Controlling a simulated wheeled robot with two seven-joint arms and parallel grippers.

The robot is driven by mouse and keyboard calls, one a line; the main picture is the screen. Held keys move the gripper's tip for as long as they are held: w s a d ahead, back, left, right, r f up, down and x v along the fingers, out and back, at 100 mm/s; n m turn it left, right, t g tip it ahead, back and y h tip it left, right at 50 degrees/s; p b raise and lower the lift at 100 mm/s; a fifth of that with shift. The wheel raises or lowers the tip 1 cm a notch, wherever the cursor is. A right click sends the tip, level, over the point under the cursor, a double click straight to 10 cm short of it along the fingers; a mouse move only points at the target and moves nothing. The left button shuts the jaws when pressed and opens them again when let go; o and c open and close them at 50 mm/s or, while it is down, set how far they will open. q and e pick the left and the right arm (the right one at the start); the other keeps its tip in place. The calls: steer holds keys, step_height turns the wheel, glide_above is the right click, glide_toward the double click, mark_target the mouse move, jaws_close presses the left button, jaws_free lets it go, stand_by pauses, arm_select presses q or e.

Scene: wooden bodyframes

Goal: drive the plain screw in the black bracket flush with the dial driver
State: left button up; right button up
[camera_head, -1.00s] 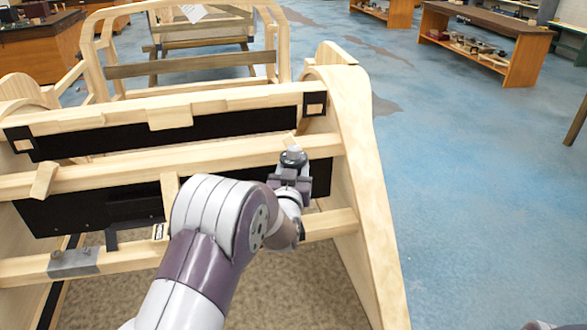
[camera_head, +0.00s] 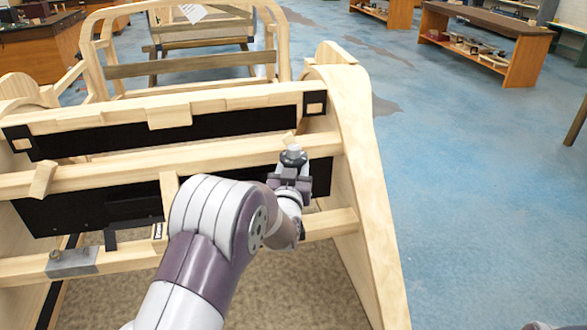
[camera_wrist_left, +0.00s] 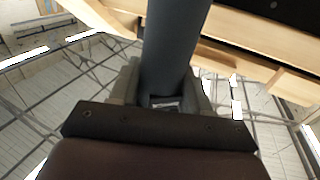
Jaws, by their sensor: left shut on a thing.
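My left gripper (camera_head: 290,183) is in front of the right part of the wooden frame. It is shut on a dark grey cylinder, the dial driver (camera_wrist_left: 174,45), which shows between the fingers in the left wrist view. In the head view the driver's dark rounded end (camera_head: 293,155) sticks up by the middle beam. A black bracket (camera_head: 314,103) with a square opening sits at the upper right of the frame. Black panel (camera_head: 321,177) shows just right of the gripper. I cannot make out the plain screw or whether the driver touches it. My right gripper is not in view.
The wooden bodyframe's curved right side (camera_head: 352,150) stands close to the right of my gripper. Its middle beam (camera_head: 120,175) and lower beam (camera_head: 325,224) run across. A grey strip (camera_head: 72,262) lies on the lower beam at left. Blue floor (camera_head: 480,200) is open at right.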

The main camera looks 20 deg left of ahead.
mark_target(294, 147)
arm_select(q)
steer(key=shift+f+b, duration=0.15)
steer(key=shift+b, duration=0.45)
stand_by(1.4)
steer(key=shift+b, duration=0.45)
stand_by(1.1)
steer(key=shift+f+b, duration=0.3)
steer(key=shift+b, duration=0.35)
stand_by(1.3)
stand_by(0.4)
steer(key=shift+r+p, duration=2.05)
steer(key=shift+r, duration=1.5)
